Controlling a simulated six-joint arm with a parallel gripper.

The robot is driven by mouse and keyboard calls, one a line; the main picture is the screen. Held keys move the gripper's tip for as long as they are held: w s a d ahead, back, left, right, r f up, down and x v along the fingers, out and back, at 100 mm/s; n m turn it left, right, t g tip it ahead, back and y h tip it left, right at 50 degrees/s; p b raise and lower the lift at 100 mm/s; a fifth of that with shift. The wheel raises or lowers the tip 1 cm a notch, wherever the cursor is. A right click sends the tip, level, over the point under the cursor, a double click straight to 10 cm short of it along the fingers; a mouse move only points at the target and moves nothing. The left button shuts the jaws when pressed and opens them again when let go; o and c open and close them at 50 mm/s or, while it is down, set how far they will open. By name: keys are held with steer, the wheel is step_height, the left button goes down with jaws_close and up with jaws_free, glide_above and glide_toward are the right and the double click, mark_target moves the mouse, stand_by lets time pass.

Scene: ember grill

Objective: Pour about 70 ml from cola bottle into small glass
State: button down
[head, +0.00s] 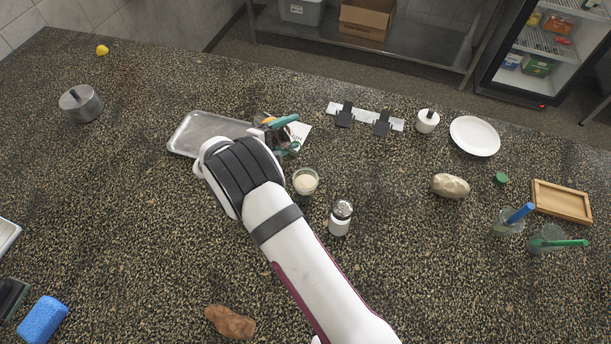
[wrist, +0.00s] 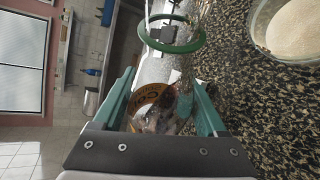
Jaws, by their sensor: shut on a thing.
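The cola bottle (head: 264,119), with an orange label, is between the teal fingers of my gripper (head: 287,134) near the tray's right end. In the wrist view the label of the bottle (wrist: 150,104) shows between the fingers, and my gripper (wrist: 164,102) is shut on it. The bottle's mouth and its exact tilt cannot be made out. Beyond the fingers in the wrist view is a green ring (wrist: 200,41) around what looks like a clear glass, probably the small glass. In the head view my gripper and arm largely hide this spot. No liquid stream can be made out.
A metal tray (head: 190,128) lies left of my gripper. A bowl of pale grains (head: 306,180) and a shaker (head: 340,217) stand close to my forearm. The left counter is mostly clear.

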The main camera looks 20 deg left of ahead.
stand_by(0.4)
steer(key=r+n, duration=0.1)
steer(key=d+r+n+g+h, duration=0.1)
steer(key=r, duration=0.1)
steer(key=s+r+g, duration=0.1)
steer(key=shift+s+d+r+n, duration=0.1)
steer(key=shift+d+r+n, duration=0.2)
steer(key=shift+n, duration=0.1)
steer(key=shift+s+d+r+n+g+h, duration=0.1)
steer(key=shift+r+n+g+h, duration=0.4)
steer(key=shift+n+h, duration=0.25)
steer(key=shift+f+n+g+h, duration=0.4)
steer(key=shift+f+n+h, duration=0.15)
steer(key=shift+n+h, duration=0.15)
steer(key=shift+r+n+g+h, duration=0.15)
steer(key=shift+n+g+h, duration=0.45)
steer(key=shift+n+h, duration=0.4)
steer(key=shift+d, duration=0.1)
stand_by(0.7)
